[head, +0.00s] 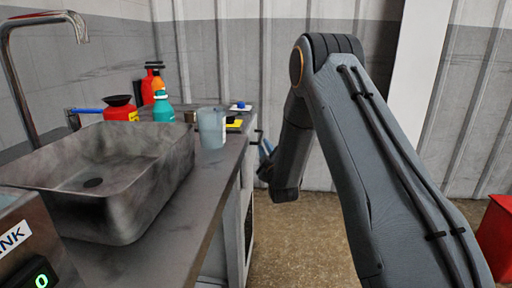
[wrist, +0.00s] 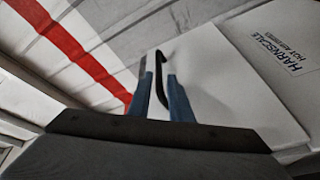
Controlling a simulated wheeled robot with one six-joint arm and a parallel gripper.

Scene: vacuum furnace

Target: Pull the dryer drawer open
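The dryer (wrist: 262,75) is a white front with dark lettering, tilted in the wrist view. A dark bar handle (wrist: 161,80) stands out from it. My gripper (wrist: 162,95) has its two blue fingers apart, one on each side of the handle. A gap shows between the left finger and the bar; the right finger is very close to it, and I cannot tell whether they touch. In the head view my gripper (head: 266,148) is small, beside the counter's right side and partly hidden by my arm.
A grey counter (head: 185,215) with a metal sink (head: 120,190) runs along the left. Bottles and a translucent cup (head: 211,128) stand at its far end. The floor (head: 300,235) right of the counter is clear. A red box (head: 497,238) stands at the right edge.

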